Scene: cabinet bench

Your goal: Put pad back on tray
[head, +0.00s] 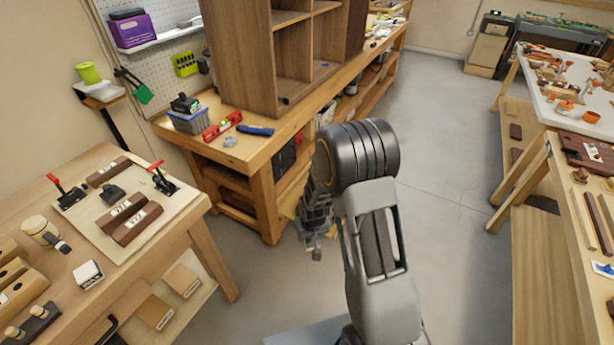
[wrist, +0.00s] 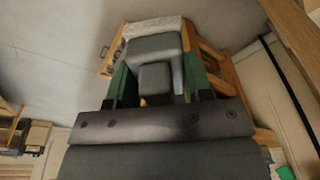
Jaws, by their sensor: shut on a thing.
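My gripper (head: 314,243) hangs low over the floor in front of the middle bench, partly hidden behind my arm. In the head view the held pad is too small to make out. No tray can be told for certain. A pale flat board (head: 88,207) on the left bench carries dark brown blocks, a small black block (head: 112,192) and red-handled clamps. It is well left of my gripper.
The left bench (head: 185,215) also holds a white block (head: 88,274) and a wooden mallet. The middle bench (head: 240,155) has a tall wooden shelf (head: 243,60), a basket and tools. Right-hand tables hold a dark red tray-like board (head: 588,150) and tools. Grey floor lies open between.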

